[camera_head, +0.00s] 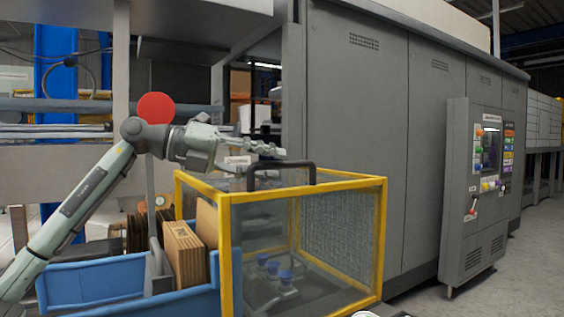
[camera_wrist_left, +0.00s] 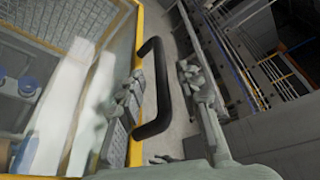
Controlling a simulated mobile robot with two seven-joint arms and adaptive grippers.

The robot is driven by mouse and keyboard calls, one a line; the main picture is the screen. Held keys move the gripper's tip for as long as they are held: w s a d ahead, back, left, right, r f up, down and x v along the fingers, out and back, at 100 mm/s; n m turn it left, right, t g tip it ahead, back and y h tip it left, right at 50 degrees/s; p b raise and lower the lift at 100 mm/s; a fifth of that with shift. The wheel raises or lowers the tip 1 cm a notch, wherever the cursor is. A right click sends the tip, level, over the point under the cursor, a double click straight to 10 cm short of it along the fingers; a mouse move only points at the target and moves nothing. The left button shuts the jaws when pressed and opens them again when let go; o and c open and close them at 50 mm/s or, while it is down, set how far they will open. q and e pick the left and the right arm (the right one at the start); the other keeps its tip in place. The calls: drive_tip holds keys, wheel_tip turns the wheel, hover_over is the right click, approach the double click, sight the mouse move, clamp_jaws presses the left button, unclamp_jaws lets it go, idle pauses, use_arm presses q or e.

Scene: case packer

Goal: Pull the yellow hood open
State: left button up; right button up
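The yellow hood (camera_head: 308,187) is a yellow-edged frame with clear and mesh panels, and it looks shut. A black handle (camera_head: 312,172) stands up from its top. My left gripper (camera_head: 268,151) is at the handle, coming in from the left and partly overlapping it. In the left wrist view the black handle (camera_wrist_left: 150,128) shows between the two spread fingers of my left gripper (camera_wrist_left: 160,92). The gap on both sides looks clear, and I cannot tell the depth. The hood's yellow edge (camera_wrist_left: 137,60) runs beside the left finger. My right gripper is not in view.
A blue bin (camera_head: 95,285) and brown cardboard pieces (camera_head: 184,255) stand left of the hood. Blue-topped parts (camera_head: 285,276) sit inside it. A grey machine cabinet (camera_head: 355,130) and a control panel (camera_head: 470,240) stand behind and right. Open floor lies at the lower right.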

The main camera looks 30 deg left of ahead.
use_arm(q)
drive_tip(key=shift+x, duration=1.6)
drive_tip(key=shift+r, duration=0.1)
drive_tip(key=shift+c, duration=0.3)
clamp_jaws()
